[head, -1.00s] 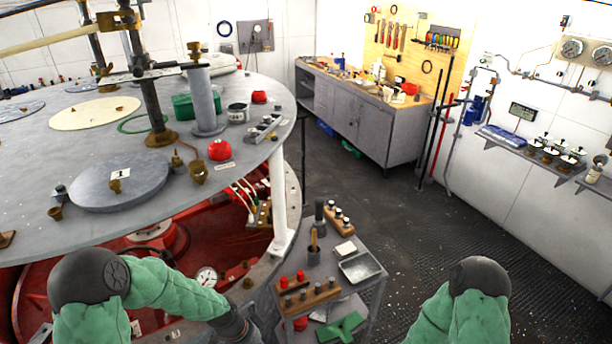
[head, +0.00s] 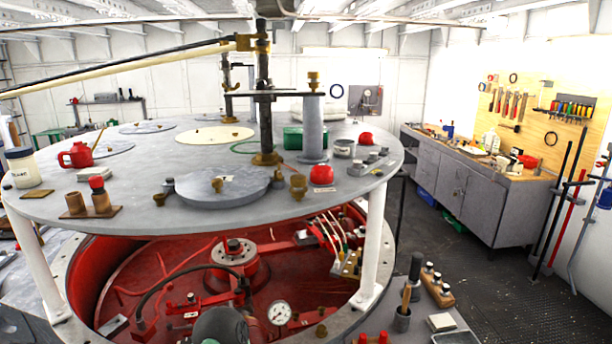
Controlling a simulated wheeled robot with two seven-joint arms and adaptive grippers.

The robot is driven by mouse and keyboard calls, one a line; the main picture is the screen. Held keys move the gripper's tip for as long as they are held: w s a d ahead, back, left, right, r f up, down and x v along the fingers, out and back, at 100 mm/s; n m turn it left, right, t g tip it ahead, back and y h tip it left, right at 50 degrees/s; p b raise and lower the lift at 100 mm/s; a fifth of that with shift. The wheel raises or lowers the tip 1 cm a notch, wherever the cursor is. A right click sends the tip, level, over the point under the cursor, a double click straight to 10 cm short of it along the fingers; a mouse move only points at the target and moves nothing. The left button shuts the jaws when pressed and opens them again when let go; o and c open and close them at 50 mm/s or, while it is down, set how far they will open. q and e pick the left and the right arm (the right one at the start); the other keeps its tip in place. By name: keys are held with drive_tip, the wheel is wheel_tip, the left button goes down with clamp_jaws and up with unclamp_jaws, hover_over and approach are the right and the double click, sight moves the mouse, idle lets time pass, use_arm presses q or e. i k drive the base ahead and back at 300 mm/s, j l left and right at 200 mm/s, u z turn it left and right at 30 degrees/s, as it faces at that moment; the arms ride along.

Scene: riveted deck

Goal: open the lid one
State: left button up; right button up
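Lid one is a round grey disc (head: 195,193) lying flat on the raised round grey deck (head: 110,210), near its front edge. It has a brass knob (head: 217,184) in its middle and a small white tag behind the knob. The tag's mark is too small to read clearly now. The lid appears to lie flush on the deck, with no visible gap. Neither gripper is in view.
A brass fitting (head: 298,185) and red knob (head: 322,174) stand right of the lid; a dark post (head: 264,110) rises behind it. Left are a red can (head: 76,155) and white jar (head: 22,167). A small cart (head: 440,322) stands front right.

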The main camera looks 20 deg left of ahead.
sight(226, 182)
drive_tip(key=u, duration=1.3)
drive_tip(key=k+l+u, duration=0.1)
drive_tip(key=l+u, duration=0.15)
drive_tip(key=u, duration=0.15)
drive_tip(key=k+l+u, duration=0.1)
drive_tip(key=l+u, duration=0.3)
drive_tip(key=k+l+u, duration=0.1)
drive_tip(key=u, duration=0.3)
drive_tip(key=k, duration=0.05)
